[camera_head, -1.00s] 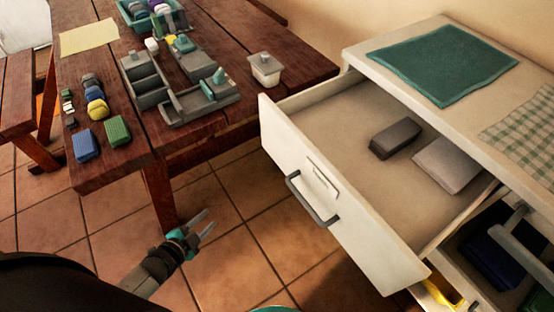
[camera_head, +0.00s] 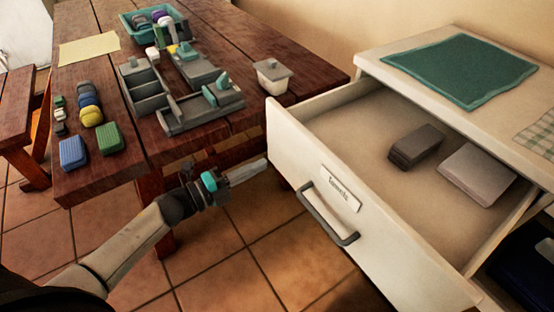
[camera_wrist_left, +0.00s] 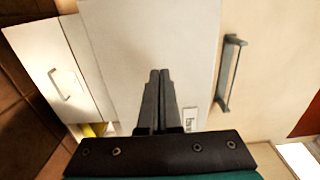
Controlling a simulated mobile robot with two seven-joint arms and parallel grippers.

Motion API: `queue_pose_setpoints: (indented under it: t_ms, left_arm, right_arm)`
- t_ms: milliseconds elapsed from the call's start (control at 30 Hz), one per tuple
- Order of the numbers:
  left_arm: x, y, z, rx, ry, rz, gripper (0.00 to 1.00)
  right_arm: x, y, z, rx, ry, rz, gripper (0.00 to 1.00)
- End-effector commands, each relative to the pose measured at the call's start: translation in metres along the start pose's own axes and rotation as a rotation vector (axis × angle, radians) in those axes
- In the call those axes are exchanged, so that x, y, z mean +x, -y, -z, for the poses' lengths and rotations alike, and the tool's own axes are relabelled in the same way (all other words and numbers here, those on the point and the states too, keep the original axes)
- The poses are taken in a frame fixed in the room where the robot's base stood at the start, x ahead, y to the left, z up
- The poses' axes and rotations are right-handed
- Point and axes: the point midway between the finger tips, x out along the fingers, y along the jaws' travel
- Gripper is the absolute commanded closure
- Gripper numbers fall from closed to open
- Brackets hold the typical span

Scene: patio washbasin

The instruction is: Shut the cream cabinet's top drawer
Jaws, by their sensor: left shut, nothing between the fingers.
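The cream cabinet's top drawer (camera_head: 290,150) is pulled well out, with a grey bar handle (camera_head: 328,214) and a label on its front. Inside lie a dark grey block (camera_head: 416,146) and a light grey block (camera_head: 478,174). My left gripper (camera_head: 262,166) is shut and empty, its tips close to the left part of the drawer front. In the left wrist view the shut fingers (camera_wrist_left: 158,78) point at the pale drawer front (camera_wrist_left: 130,35), with the handle (camera_wrist_left: 230,72) to their right. I cannot tell whether they touch it. My right gripper is not in view.
A teal mat (camera_head: 460,70) lies on the cabinet top. Tiled floor (camera_head: 240,265) is clear below my left arm.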

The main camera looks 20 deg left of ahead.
Motion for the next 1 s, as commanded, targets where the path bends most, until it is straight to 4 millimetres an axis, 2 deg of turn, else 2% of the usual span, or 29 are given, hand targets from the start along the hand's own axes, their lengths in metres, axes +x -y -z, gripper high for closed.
queue_pose_setpoints:
  t_ms: [100,333,500,1000]
  left_arm:
    - [0.023,-0.001,0.000,-0.001,0.001,0.003,1.00]
    - [0.052,-0.001,0.000,-0.001,0.001,0.000,1.00]
    - [0.059,-0.001,0.000,-0.003,0.001,0.000,1.00]
    - [0.065,-0.001,0.000,-0.003,0.002,-0.001,1.00]
  right_arm:
    - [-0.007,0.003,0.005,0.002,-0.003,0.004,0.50]
    - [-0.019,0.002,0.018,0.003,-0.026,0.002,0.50]
    - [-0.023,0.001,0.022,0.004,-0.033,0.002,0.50]
    - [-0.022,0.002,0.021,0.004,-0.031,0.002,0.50]
